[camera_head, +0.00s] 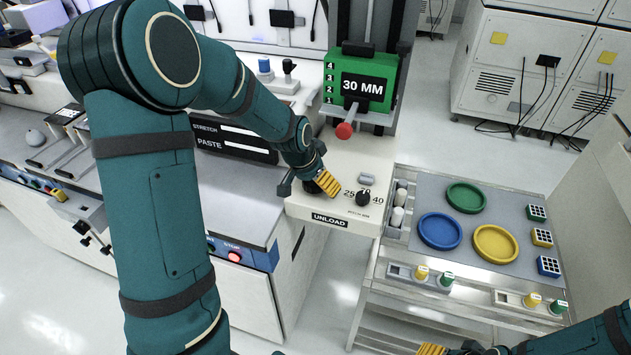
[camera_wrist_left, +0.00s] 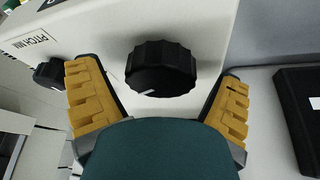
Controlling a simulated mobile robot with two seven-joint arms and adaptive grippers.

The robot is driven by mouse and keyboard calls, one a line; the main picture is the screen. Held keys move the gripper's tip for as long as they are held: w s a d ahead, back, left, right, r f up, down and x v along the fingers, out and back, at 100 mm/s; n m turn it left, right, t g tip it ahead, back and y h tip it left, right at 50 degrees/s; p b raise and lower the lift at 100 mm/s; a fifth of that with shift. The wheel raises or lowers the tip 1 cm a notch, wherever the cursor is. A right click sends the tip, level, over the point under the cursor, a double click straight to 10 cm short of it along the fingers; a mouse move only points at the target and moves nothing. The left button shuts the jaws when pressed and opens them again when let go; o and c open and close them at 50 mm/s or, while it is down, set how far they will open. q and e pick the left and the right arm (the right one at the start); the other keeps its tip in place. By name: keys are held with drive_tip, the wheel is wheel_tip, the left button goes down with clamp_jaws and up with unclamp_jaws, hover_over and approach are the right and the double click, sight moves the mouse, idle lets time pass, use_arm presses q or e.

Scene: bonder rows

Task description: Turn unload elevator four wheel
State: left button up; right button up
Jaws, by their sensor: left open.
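The unload elevator (camera_head: 345,217) has a white base with an UNLOAD label and a green panel reading 30 MM. A black ribbed wheel (camera_wrist_left: 162,70) with a white mark shows large in the left wrist view. In the head view my left gripper hides most of it. My left gripper (camera_head: 322,184) is at the base's left front corner, open, its yellow fingers either side of the wheel. In the wrist view gaps show between both fingers and the wheel. My right gripper (camera_head: 432,349) is partly in view at the bottom edge; its opening cannot be made out.
A smaller black knob (camera_head: 362,198), labelled PITCH MM, is close to the left gripper. A red-ended lever (camera_head: 345,130) stands above the base. A cart (camera_head: 418,186) with coloured round dishes is at the right. The grey-topped bench (camera_head: 240,200) adjoins the elevator at left.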

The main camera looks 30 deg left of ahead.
use_arm(q)
drive_tip(key=c, duration=1.2)
drive_tip(key=shift+d+r+n+p, duration=0.1)
drive_tip(key=shift+n+p, duration=0.2)
drive_tip(key=shift+p, duration=0.2)
drive_tip(key=shift+n+p, duration=0.4)
drive_tip(key=shift+n, duration=0.1)
drive_tip(key=shift+y, duration=0.3)
drive_tip(key=o, duration=1.2)
